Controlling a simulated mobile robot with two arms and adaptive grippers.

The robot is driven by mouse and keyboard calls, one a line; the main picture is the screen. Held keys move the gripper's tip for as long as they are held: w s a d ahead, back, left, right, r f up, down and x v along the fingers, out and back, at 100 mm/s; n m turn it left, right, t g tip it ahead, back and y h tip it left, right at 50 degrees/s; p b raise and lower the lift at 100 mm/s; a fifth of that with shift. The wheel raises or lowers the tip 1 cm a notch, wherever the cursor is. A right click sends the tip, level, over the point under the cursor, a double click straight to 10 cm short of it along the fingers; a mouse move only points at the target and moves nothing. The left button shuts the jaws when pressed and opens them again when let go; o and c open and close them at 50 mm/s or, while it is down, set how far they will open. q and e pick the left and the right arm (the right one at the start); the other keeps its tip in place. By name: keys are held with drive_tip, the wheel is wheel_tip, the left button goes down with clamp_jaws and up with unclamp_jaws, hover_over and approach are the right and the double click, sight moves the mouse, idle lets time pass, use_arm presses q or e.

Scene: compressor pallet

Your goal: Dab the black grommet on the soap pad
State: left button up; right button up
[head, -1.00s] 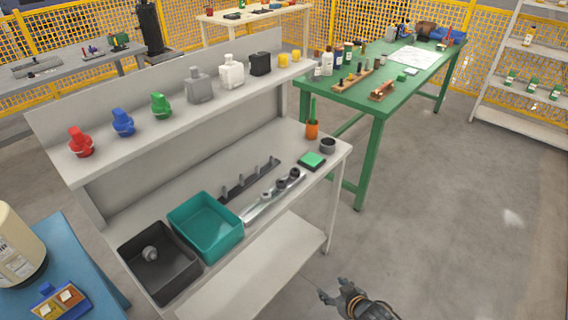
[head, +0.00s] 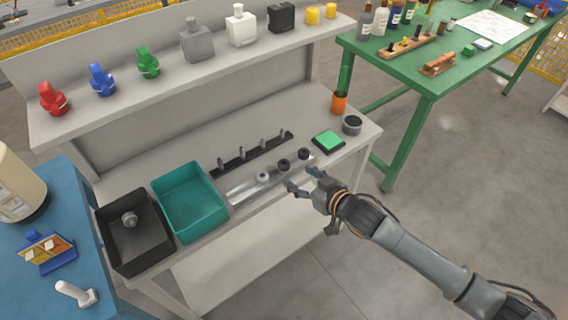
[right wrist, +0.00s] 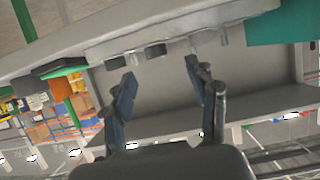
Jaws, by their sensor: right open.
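Three ring-shaped grommets sit in a row on a pale metal rail (head: 240,192) on the grey bench. The near-left grommet (head: 262,178) looks light grey; the middle black grommet (head: 284,165) and the far-right black grommet (head: 304,154) are dark. Dark grommets also show near the top of the right wrist view (right wrist: 155,50). The soap pad (head: 328,141), a green square in a black tray, lies just beyond the rail's right end. My right gripper (head: 303,180) is open and empty at the bench's front edge, close in front of the grommets, apart from them. My left gripper is out of view.
A dark rack with several pegs (head: 252,152) lies behind the rail. A teal bin (head: 189,202) and a black bin (head: 134,232) stand left. A dark round cup (head: 352,125) and an orange holder (head: 339,103) stand beyond the pad. A raised shelf (head: 130,110) runs along the back.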

sight(288, 167)
drive_tip(key=shift+x, duration=1.2)
drive_tip(key=shift+w+a+f, duration=0.2)
drive_tip(key=shift+w, duration=0.45)
drive_tip(key=x, duration=0.4)
drive_tip(key=shift+w+f+p, duration=0.1)
drive_tip(key=shift+f+p, duration=0.05)
drive_tip(key=shift+p, duration=0.25)
drive_tip(key=shift+d, duration=0.1)
drive_tip(key=c, duration=1)
